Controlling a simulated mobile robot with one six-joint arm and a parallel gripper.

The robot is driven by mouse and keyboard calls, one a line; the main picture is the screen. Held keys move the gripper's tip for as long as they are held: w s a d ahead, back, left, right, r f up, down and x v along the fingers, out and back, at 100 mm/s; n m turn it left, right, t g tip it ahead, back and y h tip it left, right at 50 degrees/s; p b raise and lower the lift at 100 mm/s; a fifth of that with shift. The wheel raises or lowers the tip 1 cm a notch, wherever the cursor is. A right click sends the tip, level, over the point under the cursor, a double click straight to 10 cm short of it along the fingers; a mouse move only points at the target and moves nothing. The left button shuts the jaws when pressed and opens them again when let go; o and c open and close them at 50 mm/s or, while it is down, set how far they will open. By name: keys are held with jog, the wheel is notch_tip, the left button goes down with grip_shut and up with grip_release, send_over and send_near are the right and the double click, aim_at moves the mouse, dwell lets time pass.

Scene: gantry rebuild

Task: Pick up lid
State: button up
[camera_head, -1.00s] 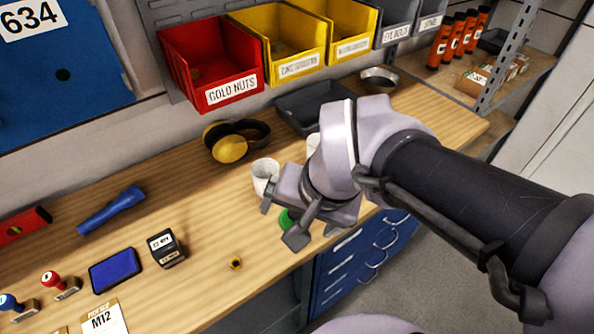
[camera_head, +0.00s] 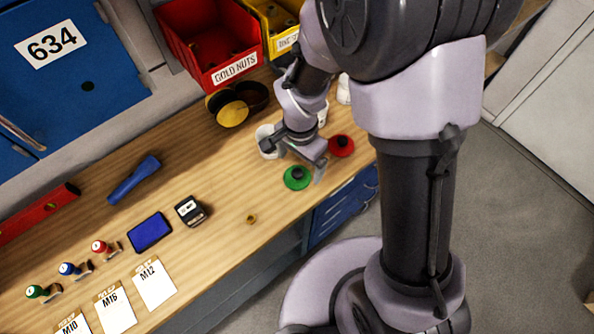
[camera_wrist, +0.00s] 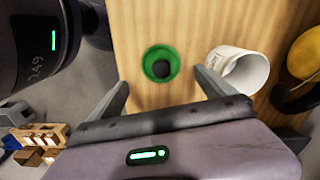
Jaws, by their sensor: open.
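A green lid (camera_head: 297,177) with a dark knob lies on the wooden bench near its front edge. A red lid (camera_head: 341,145) with a dark knob lies to its right. In the wrist view the green lid (camera_wrist: 160,63) sits ahead of my gripper, between the lines of its two fingers. My gripper (camera_head: 302,165) is just above and behind the green lid in the head view. In the wrist view my gripper (camera_wrist: 166,92) is open, with nothing between the fingers. A white cup (camera_wrist: 240,70) stands near the right finger; it also shows in the head view (camera_head: 266,142).
More white containers (camera_head: 343,90) stand behind my arm. Yellow and black ear defenders (camera_head: 232,112) lie at the back. A small brass nut (camera_head: 251,219), a dark stamp box (camera_head: 190,210) and a blue pad (camera_head: 150,232) lie to the left on the bench (camera_head: 215,255).

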aim_at(298, 171)
jog(key=f+b, duration=0.1)
jog(key=f, duration=0.4)
jog(key=shift+a, duration=0.2)
jog(key=shift+r, duration=0.1)
jog(key=shift+c, duration=0.4)
jog(key=c, duration=1.3)
jog(key=shift+r, duration=0.1)
